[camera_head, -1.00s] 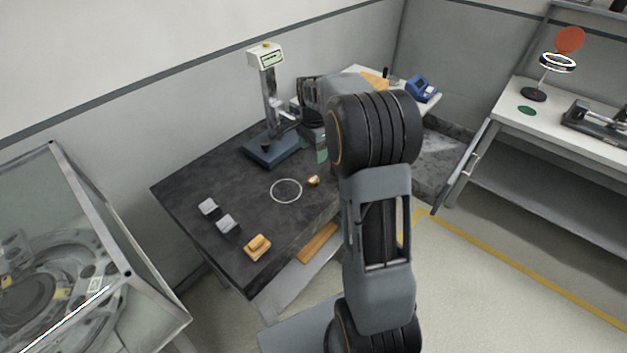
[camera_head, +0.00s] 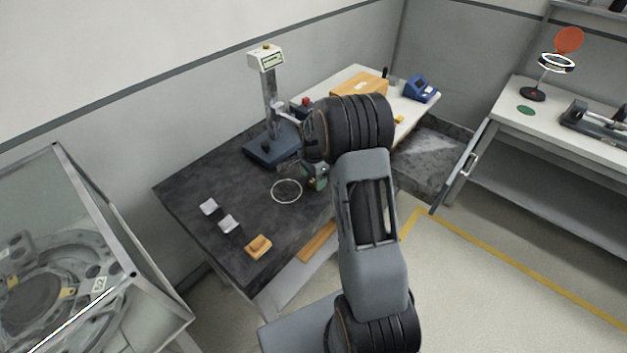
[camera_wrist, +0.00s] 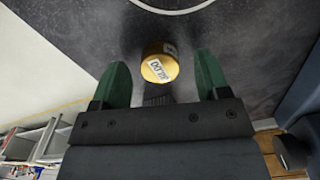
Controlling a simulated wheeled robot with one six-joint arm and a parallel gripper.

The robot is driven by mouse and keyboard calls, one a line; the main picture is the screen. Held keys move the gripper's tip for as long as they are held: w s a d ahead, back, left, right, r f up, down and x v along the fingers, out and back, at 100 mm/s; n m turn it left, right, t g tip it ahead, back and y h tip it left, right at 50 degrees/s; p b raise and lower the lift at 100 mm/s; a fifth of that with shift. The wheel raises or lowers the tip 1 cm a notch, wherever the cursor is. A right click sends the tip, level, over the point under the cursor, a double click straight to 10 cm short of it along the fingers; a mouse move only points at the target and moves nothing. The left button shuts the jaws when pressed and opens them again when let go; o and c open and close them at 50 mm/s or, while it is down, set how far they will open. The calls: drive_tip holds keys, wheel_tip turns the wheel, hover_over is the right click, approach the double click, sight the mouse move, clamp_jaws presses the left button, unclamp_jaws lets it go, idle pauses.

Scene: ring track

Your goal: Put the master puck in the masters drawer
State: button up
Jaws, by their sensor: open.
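The master puck, a small golden cylinder with a white printed label (camera_wrist: 158,68), stands on the dark bench top in the wrist view. My gripper (camera_wrist: 162,80) is open, with one green finger on each side of the puck's near side and gaps to both. In the head view my gripper (camera_head: 316,182) is low over the bench, right of the white ring, and hides the puck. A pale surface with a wooden strip (camera_head: 318,242) shows below the bench's front edge; I cannot tell whether it is the masters drawer.
A white ring outline (camera_head: 286,191) marks the bench (camera_head: 240,225). A gauge stand (camera_head: 270,110) stands behind. Two grey blocks (camera_head: 218,216) and an orange block (camera_head: 258,246) lie front left. A handled grey panel (camera_head: 460,168) stands at right.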

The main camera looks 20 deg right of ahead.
drive_tip(key=shift+f, duration=0.3)
drive_tip(key=c, duration=1.1)
drive_tip(key=shift+c, duration=0.5)
drive_tip(key=shift+r, duration=0.2)
